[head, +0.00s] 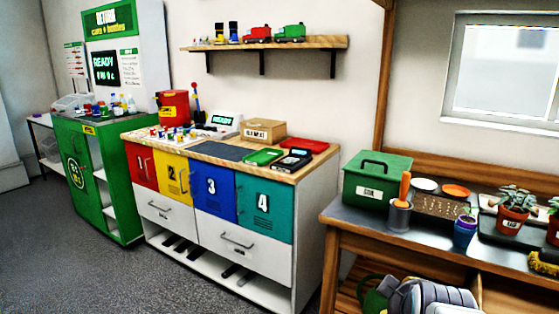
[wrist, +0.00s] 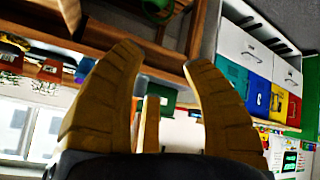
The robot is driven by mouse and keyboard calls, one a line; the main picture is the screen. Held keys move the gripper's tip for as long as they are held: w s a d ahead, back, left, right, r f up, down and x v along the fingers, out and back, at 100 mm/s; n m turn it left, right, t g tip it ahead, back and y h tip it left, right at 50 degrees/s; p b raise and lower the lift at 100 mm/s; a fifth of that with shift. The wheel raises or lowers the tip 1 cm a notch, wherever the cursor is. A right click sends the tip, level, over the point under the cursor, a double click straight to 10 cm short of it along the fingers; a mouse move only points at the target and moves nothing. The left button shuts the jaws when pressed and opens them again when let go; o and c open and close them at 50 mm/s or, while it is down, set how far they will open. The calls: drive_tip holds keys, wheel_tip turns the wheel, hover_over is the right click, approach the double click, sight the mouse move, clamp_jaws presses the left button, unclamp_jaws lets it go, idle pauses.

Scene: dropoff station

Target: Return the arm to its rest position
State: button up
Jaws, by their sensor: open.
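My gripper (wrist: 165,60) shows in the wrist view, with its two tan ribbed fingers spread wide apart and nothing held between them. The wrist view is turned over, with the floor side at the top. The wooden workbench (wrist: 110,32) and a green box (wrist: 155,98) show behind and between the fingers, apart from them as far as I can tell. In the head view I cannot make out my gripper for certain. A grey ribbed shape (head: 432,298) sits at the bottom edge there, and I cannot tell what it is.
The potting bench (head: 341,240) stands at the right, with a green toolbox (head: 377,182) and a potted plant (head: 511,220) on it. A cabinet with numbered doors (head: 212,190) stands in the middle, a green return station (head: 97,180) at the left. Floor (head: 70,275) at front left is clear.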

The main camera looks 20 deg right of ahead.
drive_tip(key=s+a+r+g+y+p, duration=0.2)
drive_tip(key=a+r+p, duration=0.4)
drive_tip(key=a, duration=0.3)
drive_tip(key=s+a+r+n+g+y+p, duration=0.1)
drive_tip(key=s+a+r+y+p, duration=0.2)
drive_tip(key=s+a+r+p, duration=0.2)
drive_tip(key=a+p, duration=0.3)
drive_tip(key=a, duration=0.2)
drive_tip(key=shift+s+r+g, duration=0.15)
drive_tip(key=shift+r+g, duration=0.2)
drive_tip(key=shift+g, duration=0.05)
